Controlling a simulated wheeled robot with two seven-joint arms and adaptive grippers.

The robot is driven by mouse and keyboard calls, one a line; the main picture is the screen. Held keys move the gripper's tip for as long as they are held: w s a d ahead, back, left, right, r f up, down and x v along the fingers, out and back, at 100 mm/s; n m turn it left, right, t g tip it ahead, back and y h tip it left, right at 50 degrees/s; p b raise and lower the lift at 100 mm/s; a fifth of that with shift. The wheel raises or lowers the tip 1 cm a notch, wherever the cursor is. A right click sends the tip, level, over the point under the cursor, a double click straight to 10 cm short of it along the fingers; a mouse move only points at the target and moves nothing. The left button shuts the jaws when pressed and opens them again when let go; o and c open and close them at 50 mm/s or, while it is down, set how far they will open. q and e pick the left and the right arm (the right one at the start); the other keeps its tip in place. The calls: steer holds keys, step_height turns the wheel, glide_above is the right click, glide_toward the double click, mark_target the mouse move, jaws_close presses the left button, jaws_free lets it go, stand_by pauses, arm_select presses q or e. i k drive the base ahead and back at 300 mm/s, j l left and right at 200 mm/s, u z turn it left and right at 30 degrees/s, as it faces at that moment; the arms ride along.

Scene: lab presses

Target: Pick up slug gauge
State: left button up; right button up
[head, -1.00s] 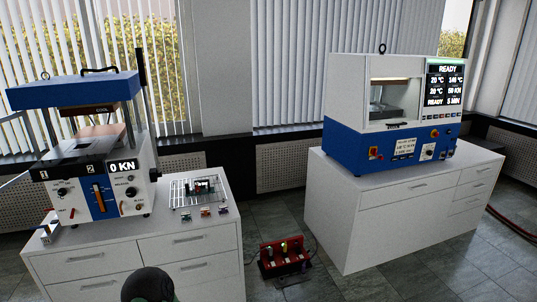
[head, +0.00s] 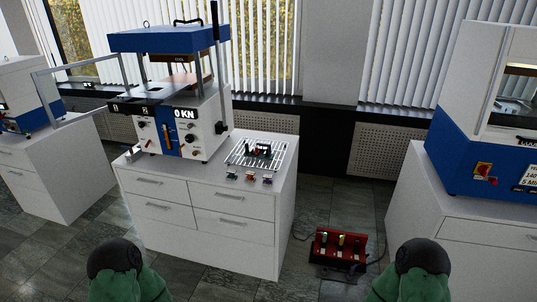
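I cannot pick out the slug gauge with certainty; the small items are too small to tell apart. On the white cabinet (head: 205,243) a wire rack (head: 268,148) lies right of the blue and white press (head: 180,125), with small dark, red and green items on it. Several small coloured pieces (head: 250,177) sit in front of the rack, near the cabinet's front edge. Two dark and green rounded parts at the bottom edge are parts of my arms. Neither of my grippers is in view.
A red box (head: 338,248) with cables stands on the floor right of the cabinet. A second cabinet with a blue and white machine (head: 475,160) stands at the right, another machine (head: 28,95) at the far left.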

mark_target(263, 147)
steer(key=i+j+z, duration=0.1)
steer(key=i+j, duration=0.15)
steer(key=i, duration=0.25)
steer(key=i+j+z, duration=0.15)
steer(key=i, duration=0.3)
steer(key=i+j+z, duration=0.1)
steer(key=i+j, duration=0.35)
